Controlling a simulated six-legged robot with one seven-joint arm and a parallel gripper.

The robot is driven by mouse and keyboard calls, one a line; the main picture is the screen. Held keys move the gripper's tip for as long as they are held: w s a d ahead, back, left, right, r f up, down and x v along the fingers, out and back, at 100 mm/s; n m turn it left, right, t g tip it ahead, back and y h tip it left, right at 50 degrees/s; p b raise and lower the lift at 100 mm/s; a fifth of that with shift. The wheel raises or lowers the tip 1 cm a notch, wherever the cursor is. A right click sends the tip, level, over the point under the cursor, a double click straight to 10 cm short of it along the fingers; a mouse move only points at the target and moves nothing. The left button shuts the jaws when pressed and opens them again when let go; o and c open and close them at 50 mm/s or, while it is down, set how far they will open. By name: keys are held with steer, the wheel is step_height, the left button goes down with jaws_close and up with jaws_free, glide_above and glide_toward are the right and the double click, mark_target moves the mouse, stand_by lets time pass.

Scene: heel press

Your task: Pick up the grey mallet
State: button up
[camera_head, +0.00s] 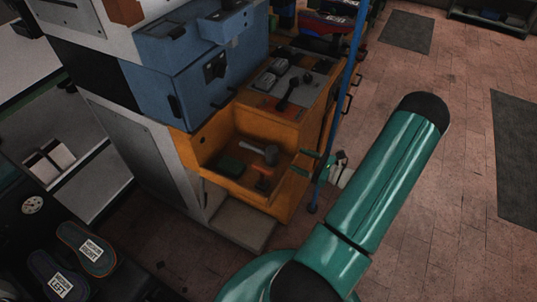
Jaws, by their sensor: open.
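The grey mallet (271,155) lies in an open orange bin at the front of the orange bench (283,207). Its head is at the right and its short handle points left. My gripper (299,161), with green fingers, is open and empty at the bin's right edge. It is just right of the mallet head and appears apart from it, though its height over the bin is hard to judge. The mallet is mostly unobstructed.
A dark green block (230,166) and a small orange-red item (262,184) share the bin. A blue machine (205,75) stands behind it. A blue pole (341,105) rises close to my gripper. Labelled soles (86,248) lie lower left.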

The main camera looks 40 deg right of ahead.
glide_toward(268, 147)
steer(key=x, duration=0.4)
steer(key=shift+w+r, duration=0.15)
steer(key=shift+w, duration=0.05)
steer(key=shift+f+x, duration=0.15)
steer(key=shift+x, duration=1.2)
steer(key=shift+f+x, duration=0.1)
steer(key=shift+x, duration=1.25)
steer(key=c, duration=1.3)
steer(key=shift+c, duration=0.8)
steer(key=shift+r, duration=0.15)
